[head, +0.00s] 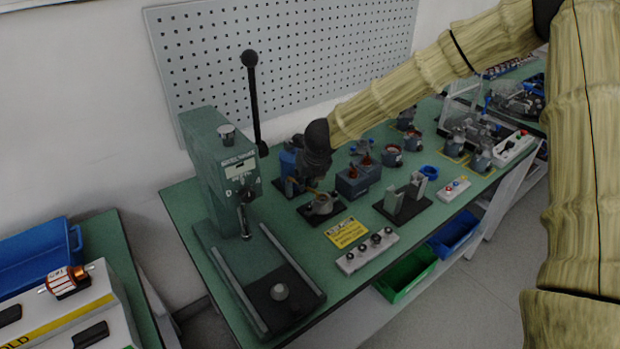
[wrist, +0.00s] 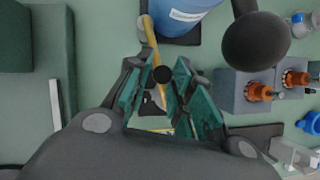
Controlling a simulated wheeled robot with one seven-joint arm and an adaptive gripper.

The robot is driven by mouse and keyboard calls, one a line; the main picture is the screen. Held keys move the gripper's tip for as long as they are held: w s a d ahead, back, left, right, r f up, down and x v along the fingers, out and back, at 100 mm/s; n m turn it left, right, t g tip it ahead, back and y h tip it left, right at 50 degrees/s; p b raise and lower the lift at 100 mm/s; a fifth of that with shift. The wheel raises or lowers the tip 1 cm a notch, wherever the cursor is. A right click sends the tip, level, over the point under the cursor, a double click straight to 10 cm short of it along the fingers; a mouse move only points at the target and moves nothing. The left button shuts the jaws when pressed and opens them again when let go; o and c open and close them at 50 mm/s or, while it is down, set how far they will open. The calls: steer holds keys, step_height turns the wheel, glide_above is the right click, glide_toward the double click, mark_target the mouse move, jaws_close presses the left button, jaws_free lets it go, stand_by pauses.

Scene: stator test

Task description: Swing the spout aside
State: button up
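The spout is a thin yellow tube (wrist: 152,42) that comes from the foot of a blue container (wrist: 188,16) in the wrist view. A round black knob (wrist: 162,74) lies over the spout. My gripper (wrist: 165,68) has its green-padded fingers on either side of the knob and spout, with a narrow space between the pads. Whether the pads touch the knob is not clear. In the head view my gripper (head: 318,172) hangs over the bench beside the blue container (head: 289,162), above a small grey cup (head: 321,203). It hides most of the spout there.
A green press (head: 222,165) with an upright black lever (head: 254,105) stands left of my gripper. A grey block (head: 358,177) with orange-brown coils stands close on the right. A yellow label (head: 346,232) and a button box (head: 367,250) lie in front.

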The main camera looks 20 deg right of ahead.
steer(key=a, duration=0.8)
steer(key=shift+w+a+b, duration=0.25)
steer(key=shift+w+b, duration=0.05)
steer(key=shift+b, duration=0.1)
stand_by(1.0)
steer(key=shift+d, duration=0.2)
stand_by(0.4)
steer(key=shift+o, duration=1)
steer(key=p+v, duration=0.3)
steer(key=v, duration=0.3)
steer(key=shift+d, duration=0.1)
